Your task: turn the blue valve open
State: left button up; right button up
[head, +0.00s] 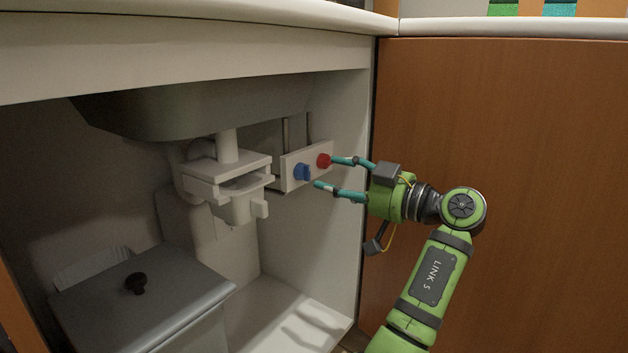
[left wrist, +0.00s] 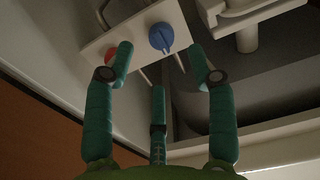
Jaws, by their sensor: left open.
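The blue valve (head: 302,172) is a small round knob with a raised grip, on a white panel (head: 290,185) under the sink. A red valve (head: 323,160) sits beside it on the right. My left gripper (head: 325,172) is open and empty in front of the panel, its teal fingers pointing at the valves. In the left wrist view, the blue valve (left wrist: 161,37) lies ahead, between the spread fingertips of my left gripper (left wrist: 161,52). The red valve (left wrist: 111,55) is partly hidden behind a finger there. I cannot tell whether any finger touches a valve. My right gripper is not in view.
White drain piping (head: 228,172) hangs from the sink basin (head: 190,108) left of the panel. A grey lidded bin (head: 140,305) stands at the lower left. The cabinet side wall (head: 345,130) and brown door (head: 520,130) are on the right. The cabinet floor beneath the valves is clear.

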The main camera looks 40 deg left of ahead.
aim_at(309, 173)
pick_arm(q)
jog(key=a, duration=0.1)
jog(key=a+b, duration=0.1)
jog(key=a, duration=0.1)
jog(key=s+a+b, duration=0.1)
jog(key=shift+a+f, duration=0.15)
jog(key=shift+a, duration=0.25)
jog(key=shift+a+b, duration=0.35)
jog(key=shift+a, duration=0.15)
jog(key=shift+r, duration=0.2)
grip_shut()
